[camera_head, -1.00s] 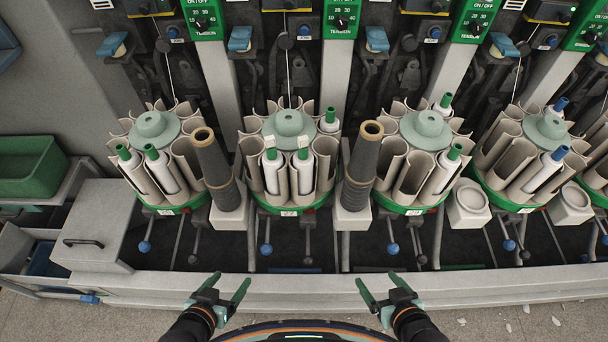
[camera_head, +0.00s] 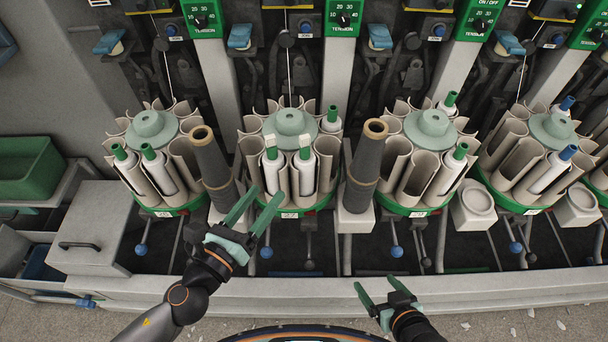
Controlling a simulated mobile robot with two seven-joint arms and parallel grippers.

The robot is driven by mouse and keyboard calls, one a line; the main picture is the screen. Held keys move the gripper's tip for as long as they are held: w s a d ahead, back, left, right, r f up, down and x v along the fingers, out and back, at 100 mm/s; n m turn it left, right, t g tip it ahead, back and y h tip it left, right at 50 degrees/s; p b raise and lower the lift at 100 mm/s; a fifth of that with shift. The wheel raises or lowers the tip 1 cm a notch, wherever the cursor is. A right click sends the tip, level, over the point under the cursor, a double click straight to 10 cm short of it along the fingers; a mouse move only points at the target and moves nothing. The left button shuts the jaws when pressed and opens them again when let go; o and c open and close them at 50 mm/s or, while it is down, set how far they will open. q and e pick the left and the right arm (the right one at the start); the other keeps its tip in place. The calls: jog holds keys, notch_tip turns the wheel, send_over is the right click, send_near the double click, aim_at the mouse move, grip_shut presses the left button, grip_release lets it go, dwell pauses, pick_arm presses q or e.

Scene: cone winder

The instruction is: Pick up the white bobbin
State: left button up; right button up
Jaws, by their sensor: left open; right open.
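Several white bobbins with green tips stand in the round magazines. Two white bobbins, a left one (camera_head: 275,174) and a right one (camera_head: 304,176), stand side by side at the front of the second magazine (camera_head: 290,203); their green tips have a pale top part. My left gripper (camera_head: 266,197) is open and empty, its fingers pointing up toward this magazine, just below the left bobbin in the picture. Whether it touches anything cannot be told. My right gripper (camera_head: 375,284) is open and empty in front of the machine's front rail.
Dark cones, one on the left (camera_head: 210,165) and one on the right (camera_head: 364,168), stand either side of the second magazine. Thin levers with blue knobs (camera_head: 266,252) hang below. A grey box (camera_head: 93,230) and a green bin (camera_head: 30,168) are at the left.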

aim_at(302, 156)
pick_arm(q)
jog(key=w+d+m, duration=0.1)
jog(key=w+d+r+m+h+p, duration=0.1)
jog(key=w+d+m, duration=0.1)
jog(key=w+d+m+p, duration=0.1)
jog(key=w+d+m, duration=0.1)
jog(key=shift+w+r+h, duration=0.15)
jog(key=shift+r+h, duration=0.15)
jog(key=shift+r, duration=0.1)
jog(key=shift+x, duration=2.95)
jog(key=shift+f, duration=0.1)
jog(key=shift+c, duration=0.4)
grip_shut()
